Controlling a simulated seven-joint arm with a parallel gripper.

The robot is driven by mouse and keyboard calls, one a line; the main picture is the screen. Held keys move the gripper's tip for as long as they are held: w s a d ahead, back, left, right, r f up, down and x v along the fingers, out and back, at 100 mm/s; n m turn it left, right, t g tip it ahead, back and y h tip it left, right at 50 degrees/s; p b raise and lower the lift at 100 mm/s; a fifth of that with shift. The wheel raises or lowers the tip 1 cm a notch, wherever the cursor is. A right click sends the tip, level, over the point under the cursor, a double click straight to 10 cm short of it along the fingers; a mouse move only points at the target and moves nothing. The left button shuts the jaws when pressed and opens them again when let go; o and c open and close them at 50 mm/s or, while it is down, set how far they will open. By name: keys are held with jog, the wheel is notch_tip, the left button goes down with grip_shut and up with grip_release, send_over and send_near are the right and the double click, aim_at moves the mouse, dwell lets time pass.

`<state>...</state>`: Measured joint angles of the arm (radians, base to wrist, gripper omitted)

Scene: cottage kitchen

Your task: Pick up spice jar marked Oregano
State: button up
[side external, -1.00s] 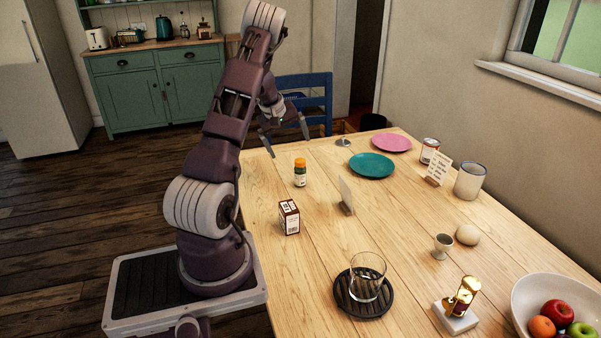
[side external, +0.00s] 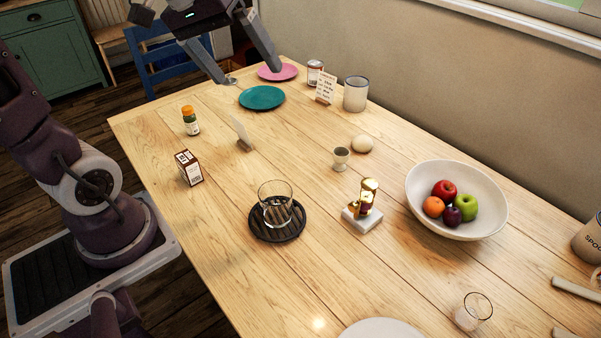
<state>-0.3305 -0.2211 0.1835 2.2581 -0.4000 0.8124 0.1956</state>
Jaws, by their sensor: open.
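A small spice jar (side external: 191,121) with an orange lid and a green and white label stands upright at the left of the wooden table. The writing on its label is too small to read, so I cannot tell if it says Oregano. My gripper (side external: 248,74) is open and empty at the top of the view. Its two fingers are spread and point down, above the far part of the table. In the picture it is up and to the right of the jar, apart from it.
A teal plate (side external: 262,98) and a pink plate (side external: 278,72) lie farther back. A glass (side external: 275,205) stands on a dark round trivet (side external: 277,235). A fruit bowl (side external: 420,205) is at right.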

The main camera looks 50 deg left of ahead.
jog(key=s+d+m, duration=0.3)
jog(key=s+d, duration=0.3)
jog(key=shift+r, duration=0.2)
jog(key=s+m, duration=0.1)
jog(key=s, duration=0.1)
jog(key=s+d+f+m+y, duration=0.1)
jog(key=s, duration=0.2)
jog(key=s+d+m, duration=0.1)
jog(key=s, duration=0.1)
jog(key=shift+s+d+f+t+y, duration=0.1)
jog(key=shift+s+f+t+y, duration=0.2)
jog(key=shift+s+f, duration=0.1)
jog(key=c, duration=0.6)
jog(key=shift+c, duration=1.1)
jog(key=shift+r, duration=0.1)
